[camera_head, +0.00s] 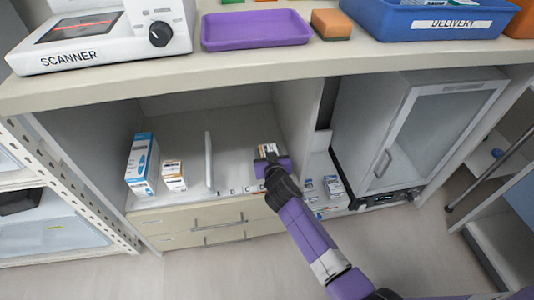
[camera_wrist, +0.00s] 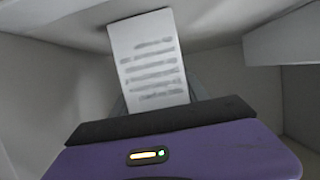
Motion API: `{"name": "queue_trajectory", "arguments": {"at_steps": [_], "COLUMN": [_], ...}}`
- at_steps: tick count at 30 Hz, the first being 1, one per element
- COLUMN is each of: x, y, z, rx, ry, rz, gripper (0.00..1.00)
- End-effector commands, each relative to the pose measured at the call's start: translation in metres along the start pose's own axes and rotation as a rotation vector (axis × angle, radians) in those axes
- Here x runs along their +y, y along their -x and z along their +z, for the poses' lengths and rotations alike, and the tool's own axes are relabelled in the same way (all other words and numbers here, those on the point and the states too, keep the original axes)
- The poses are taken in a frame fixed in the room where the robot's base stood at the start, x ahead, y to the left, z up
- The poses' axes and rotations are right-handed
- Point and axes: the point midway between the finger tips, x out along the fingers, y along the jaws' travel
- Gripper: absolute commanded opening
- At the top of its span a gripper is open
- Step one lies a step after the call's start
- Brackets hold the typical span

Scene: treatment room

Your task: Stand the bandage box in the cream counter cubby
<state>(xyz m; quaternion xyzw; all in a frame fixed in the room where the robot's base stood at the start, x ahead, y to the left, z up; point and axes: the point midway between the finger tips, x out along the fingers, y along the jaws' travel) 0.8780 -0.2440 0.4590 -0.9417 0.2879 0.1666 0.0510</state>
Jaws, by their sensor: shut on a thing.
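My gripper (camera_head: 270,160) is inside the open cubby (camera_head: 232,165) under the cream counter, toward its right wall. It is shut on the bandage box (camera_head: 267,149), a small pale box mostly hidden by the gripper in the head view. In the wrist view the box (camera_wrist: 150,62) shows a white face with grey lines of print, rising slightly tilted beyond my gripper (camera_wrist: 158,108). Whether its base touches the cubby floor cannot be told.
A thin white divider (camera_head: 208,160) stands left of my gripper. A tall blue-and-white box (camera_head: 142,163) and a smaller box (camera_head: 174,176) stand further left. Several small boxes (camera_head: 333,186) lie in the narrow bay to the right, beside a glass-door cabinet (camera_head: 405,130).

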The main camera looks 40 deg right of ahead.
Motion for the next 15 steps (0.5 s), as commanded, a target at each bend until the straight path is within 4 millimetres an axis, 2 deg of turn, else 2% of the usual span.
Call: {"name": "queue_trajectory", "arguments": {"at_steps": [8,9,11,15], "x": [0.0000,0.0001,0.0001,0.0002], "y": [-0.0013,-0.0006,-0.0006,-0.0005], "z": [0.0031,0.0017,0.0017,0.0018], "rx": [0.001,0.000,0.000,0.000], "ry": [-0.001,-0.001,-0.001,0.000], "rz": [0.000,0.000,0.000,0.000], "gripper": [0.03,0.60,0.72,0.74]}}
